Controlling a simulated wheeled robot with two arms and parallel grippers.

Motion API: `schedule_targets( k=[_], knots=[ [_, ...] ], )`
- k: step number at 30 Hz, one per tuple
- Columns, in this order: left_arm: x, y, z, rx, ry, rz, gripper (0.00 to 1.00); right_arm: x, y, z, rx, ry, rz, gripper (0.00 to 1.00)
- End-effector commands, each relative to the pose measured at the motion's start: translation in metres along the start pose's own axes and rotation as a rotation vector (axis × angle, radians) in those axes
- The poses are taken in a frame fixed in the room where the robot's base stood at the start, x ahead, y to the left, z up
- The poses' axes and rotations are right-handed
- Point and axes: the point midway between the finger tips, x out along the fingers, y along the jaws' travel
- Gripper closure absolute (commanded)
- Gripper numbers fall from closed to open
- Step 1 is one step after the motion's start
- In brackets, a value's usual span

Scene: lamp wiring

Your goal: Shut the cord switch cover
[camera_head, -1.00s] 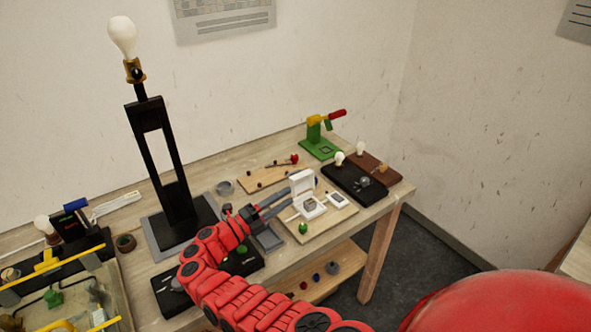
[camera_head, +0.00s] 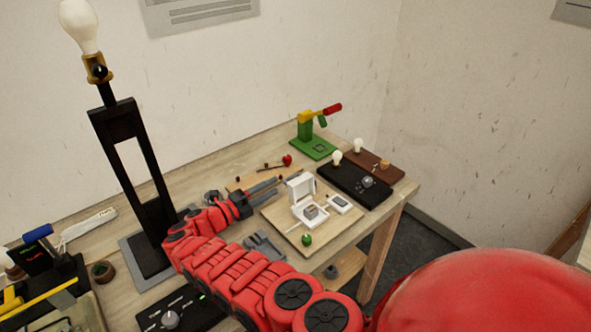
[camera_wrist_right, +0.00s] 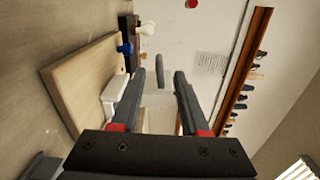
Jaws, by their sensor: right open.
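The white cord switch (camera_head: 311,213) sits on a light wooden board (camera_head: 283,236). Its cover (camera_head: 301,188) stands up, open, at the back side of the switch. My right gripper (camera_head: 284,181) is open and just left of and behind the raised cover in the head view. In the right wrist view its two fingers (camera_wrist_right: 160,80) point ahead with a gap between them. A pale white shape (camera_wrist_right: 158,97) shows in that gap; I cannot tell whether it is the cover. No contact with the cover can be made out. My left gripper is not in view.
A small white part (camera_head: 339,203) lies right of the switch, a green knob (camera_head: 307,239) in front. A black box (camera_head: 354,185) with a bulb stands to the right, a green clamp stand (camera_head: 313,146) behind. The tall black lamp (camera_head: 140,190) is on the left.

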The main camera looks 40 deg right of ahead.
Motion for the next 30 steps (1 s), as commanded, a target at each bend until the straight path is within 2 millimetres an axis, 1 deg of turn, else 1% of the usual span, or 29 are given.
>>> schedule_targets(
  k=[1,2,6,9,13,18,26,29,30],
  knots=[
    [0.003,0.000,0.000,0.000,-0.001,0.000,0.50,0.013,-0.002,-0.001,-0.002,0.005,-0.002,0.55],
    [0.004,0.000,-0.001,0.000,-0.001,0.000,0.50,0.021,-0.002,-0.002,-0.004,0.007,-0.002,0.55],
    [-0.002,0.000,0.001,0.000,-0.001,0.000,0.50,0.053,0.002,-0.001,0.000,0.005,-0.001,0.55],
    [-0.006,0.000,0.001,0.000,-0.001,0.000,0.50,0.072,0.003,-0.002,-0.003,0.003,-0.002,0.55],
    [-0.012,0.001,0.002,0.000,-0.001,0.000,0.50,0.090,0.003,-0.001,0.002,0.003,-0.001,0.55],
    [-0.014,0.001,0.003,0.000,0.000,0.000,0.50,0.101,0.001,-0.001,0.002,0.002,-0.002,0.55],
    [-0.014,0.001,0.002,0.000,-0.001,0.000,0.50,0.102,0.001,-0.001,0.000,0.001,-0.001,0.55],
    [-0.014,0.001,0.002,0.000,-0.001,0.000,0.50,0.102,0.001,-0.001,0.000,0.001,-0.001,0.71],
    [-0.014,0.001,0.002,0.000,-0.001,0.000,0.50,0.102,0.001,-0.001,0.000,0.001,-0.001,0.79]
  ],
)
